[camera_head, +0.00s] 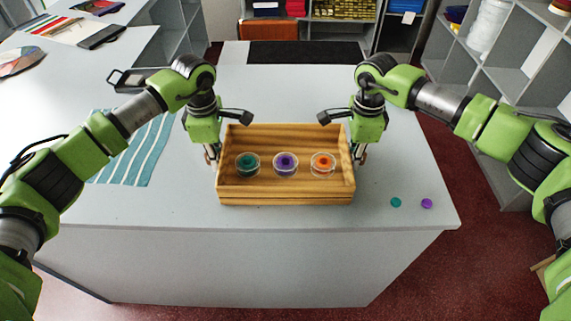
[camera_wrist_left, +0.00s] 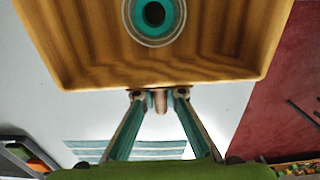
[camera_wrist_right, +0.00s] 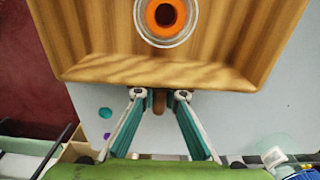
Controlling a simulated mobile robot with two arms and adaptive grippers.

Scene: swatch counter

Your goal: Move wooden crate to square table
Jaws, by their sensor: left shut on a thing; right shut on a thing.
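The wooden crate (camera_head: 285,198) is in the middle of the head view, over the grey counter near its front edge, and looks level. It holds three clear round containers with a teal (camera_head: 247,164), a purple (camera_head: 285,163) and an orange (camera_head: 322,164) content. My left gripper (camera_wrist_left: 160,94) is shut on the crate's left end, and my right gripper (camera_wrist_right: 160,96) is shut on its right end. I cannot tell whether the crate touches the counter. No separate square table is clearly visible.
A teal disc (camera_head: 396,202) and a purple disc (camera_head: 427,203) lie on the counter (camera_head: 290,85) at right. A striped teal cloth (camera_head: 140,150) lies at left. Grey shelves (camera_head: 520,70) stand at right and behind. Red carpet surrounds the counter.

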